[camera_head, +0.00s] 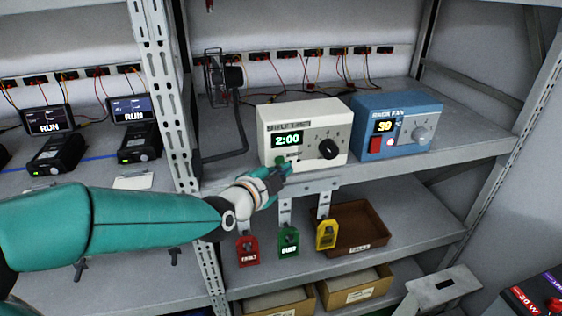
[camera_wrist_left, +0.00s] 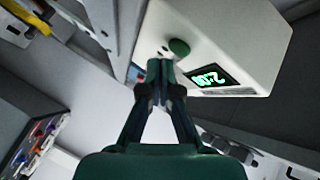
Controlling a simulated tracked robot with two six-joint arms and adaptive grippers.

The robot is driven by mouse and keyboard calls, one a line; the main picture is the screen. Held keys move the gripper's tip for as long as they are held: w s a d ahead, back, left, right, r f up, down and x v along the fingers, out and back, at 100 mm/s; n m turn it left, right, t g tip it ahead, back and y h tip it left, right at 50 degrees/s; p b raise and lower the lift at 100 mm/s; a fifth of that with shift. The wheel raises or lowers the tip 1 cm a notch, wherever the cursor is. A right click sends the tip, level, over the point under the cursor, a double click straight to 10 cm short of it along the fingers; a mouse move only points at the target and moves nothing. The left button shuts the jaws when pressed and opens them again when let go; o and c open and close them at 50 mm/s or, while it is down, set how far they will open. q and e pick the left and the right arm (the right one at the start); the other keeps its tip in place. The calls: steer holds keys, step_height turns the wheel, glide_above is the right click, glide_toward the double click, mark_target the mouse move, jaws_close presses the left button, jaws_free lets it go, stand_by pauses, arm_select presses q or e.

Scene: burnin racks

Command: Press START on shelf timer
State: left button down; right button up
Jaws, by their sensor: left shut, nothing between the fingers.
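The shelf timer (camera_head: 335,118) is a white box on the middle shelf, with a green display reading 2:00 and a black knob. In the left wrist view the timer (camera_wrist_left: 240,45) shows its display and a round green button (camera_wrist_left: 179,47). My left gripper (camera_head: 282,164) is shut and empty in front of the timer's lower left face, partly covering the button area in the head view. In the left wrist view its fingertips (camera_wrist_left: 160,66) are just below the green button; I cannot tell whether they touch it. My right gripper is not in view.
A blue rack fan box (camera_head: 399,112) reading 39 stands right of the timer. Red (camera_head: 248,251), green (camera_head: 289,243) and yellow (camera_head: 327,234) tags hang below the shelf edge. A brown bin (camera_head: 372,238) is on the shelf below. A small fan (camera_head: 216,78) stands behind left.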

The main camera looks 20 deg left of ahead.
arm_select(q)
steer(key=shift+w+a, duration=0.1)
steer(key=shift+w, duration=0.05)
steer(key=shift+w+a, duration=0.15)
steer(key=shift+w, duration=0.05)
stand_by(0.3)
steer(key=shift+w+a+b, duration=0.2)
steer(key=shift+w+b, duration=0.1)
steer(key=shift+b, duration=0.2)
stand_by(0.5)
steer(key=shift+s+r, duration=0.1)
stand_by(0.3)
steer(key=shift+s+d, duration=0.45)
steer(key=shift+s, duration=0.15)
